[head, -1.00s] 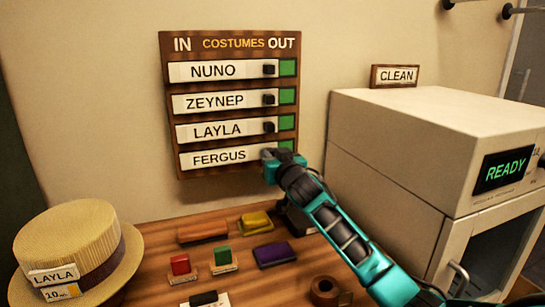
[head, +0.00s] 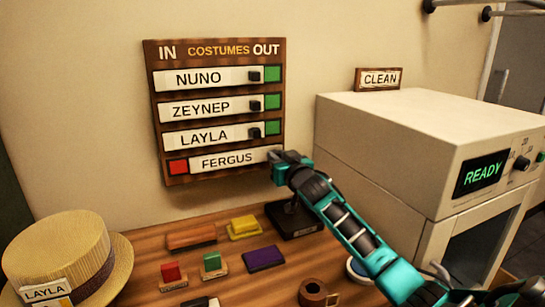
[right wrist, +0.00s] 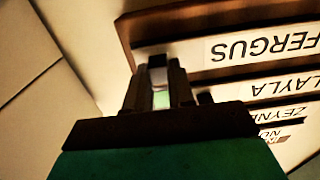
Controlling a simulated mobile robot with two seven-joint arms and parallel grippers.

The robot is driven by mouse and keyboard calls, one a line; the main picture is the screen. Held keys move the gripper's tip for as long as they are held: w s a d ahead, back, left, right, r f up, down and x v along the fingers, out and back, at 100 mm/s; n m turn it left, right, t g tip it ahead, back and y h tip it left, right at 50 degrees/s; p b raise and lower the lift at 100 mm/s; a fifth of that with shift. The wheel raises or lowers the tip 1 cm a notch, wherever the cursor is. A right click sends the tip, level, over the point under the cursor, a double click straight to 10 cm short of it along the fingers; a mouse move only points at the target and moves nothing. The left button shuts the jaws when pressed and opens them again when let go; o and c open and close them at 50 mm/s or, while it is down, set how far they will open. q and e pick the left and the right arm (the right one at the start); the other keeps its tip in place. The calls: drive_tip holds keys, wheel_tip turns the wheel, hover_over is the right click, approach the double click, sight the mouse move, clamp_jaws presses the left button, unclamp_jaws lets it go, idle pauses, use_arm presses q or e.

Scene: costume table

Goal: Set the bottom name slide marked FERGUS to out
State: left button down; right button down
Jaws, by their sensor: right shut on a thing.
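The wooden COSTUMES board (head: 218,47) hangs on the wall, IN at its left and OUT at its right. Its bottom slide, marked FERGUS (head: 228,160), sits at the right end of its slot, with a red square (head: 178,167) bare at the left. My right gripper (head: 276,157) is at that slide's right end, shut on its knob, which the fingers mostly hide. In the right wrist view the fingers (right wrist: 160,75) close around the knob beside the upside-down FERGUS label (right wrist: 262,46). My left gripper is not in view.
The NUNO (head: 200,78), ZEYNEP (head: 202,108) and LAYLA (head: 204,136) slides sit left, green showing at their right. A white READY machine (head: 400,130) stands close right of my arm. A straw hat (head: 62,250) and several stamps and pads are on the table below.

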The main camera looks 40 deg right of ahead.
drive_tip(key=shift+d, duration=0.2)
drive_tip(key=c, duration=1)
unclamp_jaws()
drive_tip(key=shift+s, duration=0.1)
drive_tip(key=shift+o, duration=0.2)
drive_tip(key=v, duration=1.3)
